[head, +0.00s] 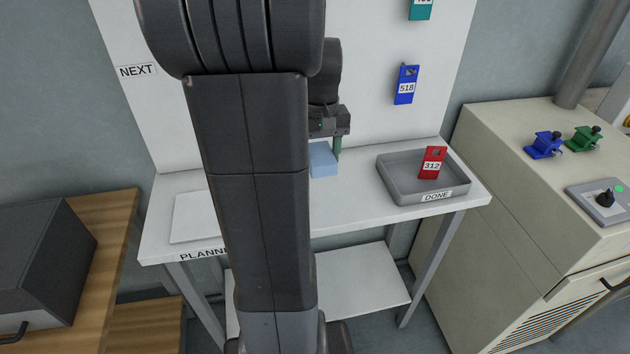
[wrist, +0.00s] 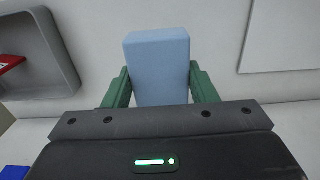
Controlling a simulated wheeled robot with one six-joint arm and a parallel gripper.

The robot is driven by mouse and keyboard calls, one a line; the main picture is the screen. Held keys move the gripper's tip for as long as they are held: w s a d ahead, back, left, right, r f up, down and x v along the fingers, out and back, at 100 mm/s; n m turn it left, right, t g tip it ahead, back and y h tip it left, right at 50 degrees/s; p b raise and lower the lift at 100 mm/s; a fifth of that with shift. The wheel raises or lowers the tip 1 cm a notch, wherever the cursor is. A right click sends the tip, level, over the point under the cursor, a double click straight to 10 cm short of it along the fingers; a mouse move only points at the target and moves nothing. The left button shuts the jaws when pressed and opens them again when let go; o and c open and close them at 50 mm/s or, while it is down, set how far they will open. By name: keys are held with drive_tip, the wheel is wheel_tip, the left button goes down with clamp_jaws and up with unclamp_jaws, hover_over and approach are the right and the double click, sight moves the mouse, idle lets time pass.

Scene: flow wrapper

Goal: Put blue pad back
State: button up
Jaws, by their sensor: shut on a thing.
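The light blue pad (head: 322,160) is a plain block at the middle of the white table, partly hidden by my arm in the head view. In the wrist view the pad (wrist: 158,68) stands between the two green fingers of my gripper (wrist: 160,88), which are shut on its sides. In the head view my gripper (head: 337,148) points down just above the table. I cannot tell whether the pad touches the table top.
A grey tray (head: 386,174) marked DONE holds a red tag (head: 432,163) on the right. A white sheet (head: 195,217) lies at the left. A blue tag (head: 405,84) hangs on the white board (head: 370,40) behind. A beige machine (head: 540,220) stands at the right.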

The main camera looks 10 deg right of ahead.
wheel_tip(320, 180, down, 10)
drive_tip(key=shift+r, duration=0.1)
idle(0.4)
drive_tip(key=o, duration=0.9)
drive_tip(key=shift+o, duration=0.2)
wheel_tip(320, 180, up, 12)
drive_tip(key=shift+r, duration=0.1)
